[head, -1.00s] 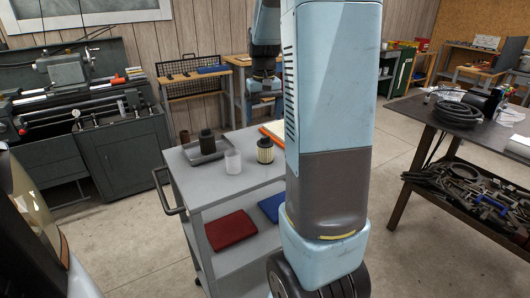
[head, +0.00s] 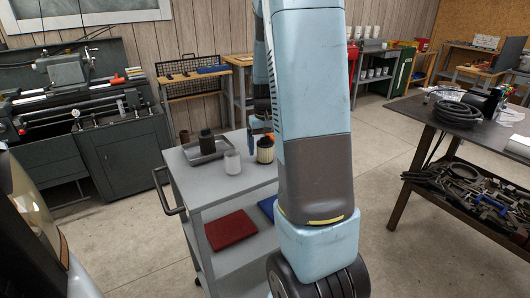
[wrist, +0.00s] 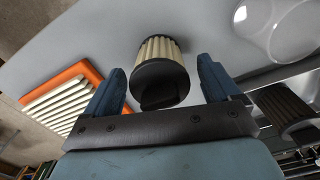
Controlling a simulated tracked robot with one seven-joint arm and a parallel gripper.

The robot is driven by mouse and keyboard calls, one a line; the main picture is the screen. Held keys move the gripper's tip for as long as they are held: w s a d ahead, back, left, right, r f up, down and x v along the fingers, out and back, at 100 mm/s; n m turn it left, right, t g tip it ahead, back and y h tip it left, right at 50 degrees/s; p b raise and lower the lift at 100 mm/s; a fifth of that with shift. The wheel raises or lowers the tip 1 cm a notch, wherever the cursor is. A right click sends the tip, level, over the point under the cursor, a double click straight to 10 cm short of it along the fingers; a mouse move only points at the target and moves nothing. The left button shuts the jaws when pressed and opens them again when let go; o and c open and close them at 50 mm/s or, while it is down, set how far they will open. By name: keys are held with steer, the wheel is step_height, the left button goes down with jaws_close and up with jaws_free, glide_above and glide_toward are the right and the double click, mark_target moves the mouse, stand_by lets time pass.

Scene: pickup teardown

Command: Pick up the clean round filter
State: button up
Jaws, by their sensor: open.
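The clean round filter (head: 265,151) has cream pleats and a dark cap, and stands on the top of the grey cart (head: 188,181). In the wrist view the clean round filter (wrist: 162,50) lies between the two blue fingers of my gripper (wrist: 160,72), its dark cap nearest the camera. The fingers are open, with a visible gap on each side of it. In the head view my gripper (head: 259,130) is low at the filter's back side, partly hidden by my arm.
A dark round filter (head: 206,142) stands in a grey tray (head: 217,153). A clear cup (head: 232,163) is close to the clean filter. An orange-framed flat filter (wrist: 62,100) lies on the other side. Red (head: 229,229) and blue items sit on the lower shelf.

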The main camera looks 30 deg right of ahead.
steer(key=shift+f, duration=1.05)
steer(key=shift+c, duration=0.4)
steer(key=c, duration=1.1)
